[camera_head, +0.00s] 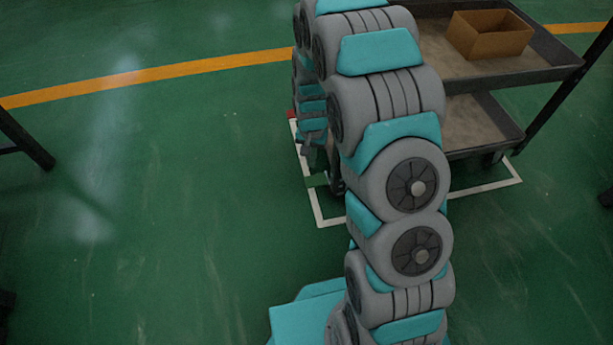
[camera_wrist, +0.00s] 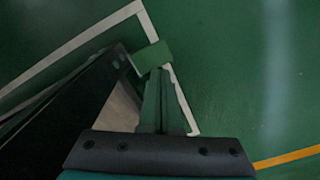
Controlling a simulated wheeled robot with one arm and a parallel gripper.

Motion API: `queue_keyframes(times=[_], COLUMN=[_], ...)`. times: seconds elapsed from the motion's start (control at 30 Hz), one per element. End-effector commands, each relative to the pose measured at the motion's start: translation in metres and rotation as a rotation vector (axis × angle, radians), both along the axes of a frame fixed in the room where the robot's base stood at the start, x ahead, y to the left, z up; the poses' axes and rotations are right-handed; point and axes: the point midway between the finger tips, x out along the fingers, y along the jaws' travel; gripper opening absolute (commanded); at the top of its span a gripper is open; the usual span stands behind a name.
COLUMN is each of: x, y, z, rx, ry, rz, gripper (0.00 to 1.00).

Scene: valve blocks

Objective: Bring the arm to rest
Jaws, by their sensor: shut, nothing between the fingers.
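My arm is bent in an arch through the middle of the head view, and its far end hangs down beside the cart. My gripper (camera_head: 316,162) is small and partly hidden by the arm there. In the wrist view my gripper (camera_wrist: 158,80) points up the picture, its fingers together with nothing between them. Just past the fingertips a small green patch (camera_wrist: 150,57) covers part of a white floor line. I cannot tell whether it is a block or a mark.
A dark two-shelf cart (camera_head: 550,52) stands at the right, partly behind my arm, with a cardboard box (camera_head: 490,34) on top. The cart's edge (camera_wrist: 65,105) is close left of my gripper in the wrist view. The green floor (camera_head: 150,200) at the left is clear.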

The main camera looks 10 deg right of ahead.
Motion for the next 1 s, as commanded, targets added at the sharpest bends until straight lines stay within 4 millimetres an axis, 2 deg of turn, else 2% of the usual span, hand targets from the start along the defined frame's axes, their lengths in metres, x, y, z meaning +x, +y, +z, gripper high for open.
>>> queue_keyframes(times=[0.3,0.43,0.57,0.77,1.0], x=[0.000,-0.006,-0.021,-0.055,-0.107], y=[0.000,0.000,0.000,-0.001,0.000], z=[0.001,0.017,0.053,0.113,0.183], rx=[0.000,0.000,0.001,0.003,0.009], ry=[0.000,0.004,0.011,0.029,0.052], rz=[0.001,0.014,0.046,0.108,0.190], gripper=[0.00,0.00,0.00,0.00,0.00])
